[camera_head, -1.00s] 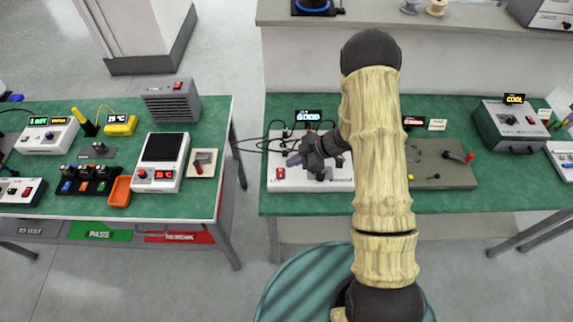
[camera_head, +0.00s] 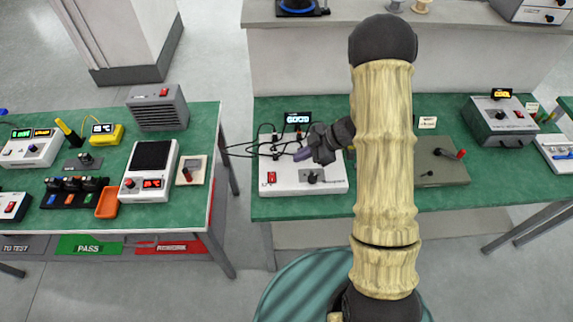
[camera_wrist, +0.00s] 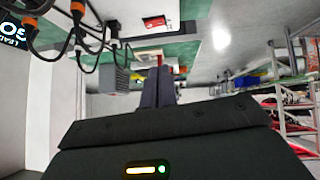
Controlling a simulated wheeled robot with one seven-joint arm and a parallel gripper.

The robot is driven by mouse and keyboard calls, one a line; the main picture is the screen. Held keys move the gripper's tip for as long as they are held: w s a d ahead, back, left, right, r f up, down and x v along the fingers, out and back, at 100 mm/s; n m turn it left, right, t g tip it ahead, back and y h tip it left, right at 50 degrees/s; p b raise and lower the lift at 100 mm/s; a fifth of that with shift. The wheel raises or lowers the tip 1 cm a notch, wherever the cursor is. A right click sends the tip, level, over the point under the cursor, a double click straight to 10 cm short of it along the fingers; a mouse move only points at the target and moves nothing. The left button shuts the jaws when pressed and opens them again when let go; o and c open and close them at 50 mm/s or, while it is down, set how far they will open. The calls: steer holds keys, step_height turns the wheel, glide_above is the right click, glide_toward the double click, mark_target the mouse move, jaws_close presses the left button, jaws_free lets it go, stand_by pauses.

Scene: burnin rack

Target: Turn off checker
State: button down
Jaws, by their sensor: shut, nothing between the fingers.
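A white box (camera_head: 290,187) with a red rocker switch (camera_head: 271,178) on its left and a dark knob (camera_head: 311,177) on its front sits on the right green-topped table. A small lit display (camera_head: 298,118) stands behind it. I cannot read a label that names the checker. My gripper (camera_head: 303,154) is shut and empty, above the box's back half, right of the red switch and apart from it. In the wrist view, the shut fingers (camera_wrist: 157,86) point away from the camera, and the red switch (camera_wrist: 154,22) on the white box shows beyond them.
Black cables (camera_head: 262,148) run left from behind the box. A grey-green unit (camera_head: 432,165) with a red-tipped lever stands to its right. The left table (camera_head: 225,175) holds several devices, including a white one with a dark panel (camera_head: 153,156). Open floor lies between the tables.

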steer(key=b, duration=0.3)
steer(key=w+b, duration=0.1)
steer(key=b, duration=0.3)
steer(key=shift+w+a+f, duration=0.1)
steer(key=shift+a+f, duration=0.05)
steer(key=shift+f, duration=0.2)
steer(key=b, duration=0.2)
steer(key=shift+r+b, duration=0.2)
steer(key=shift+b, duration=0.1)
steer(key=shift+r, duration=0.3)
glide_above(272, 177)
steer(key=d, duration=0.1)
steer(key=f, duration=0.7)
steer(key=shift+w+d+f+b, duration=0.2)
steer(key=shift+f+b, duration=0.05)
steer(key=shift+b, duration=0.1)
step_height(272, 177, down, 2)
steer(key=shift+f, duration=0.25)
steer(key=shift+w+d+f, duration=0.1)
steer(key=shift+d+f, duration=0.05)
steer(key=shift+f, duration=0.35)
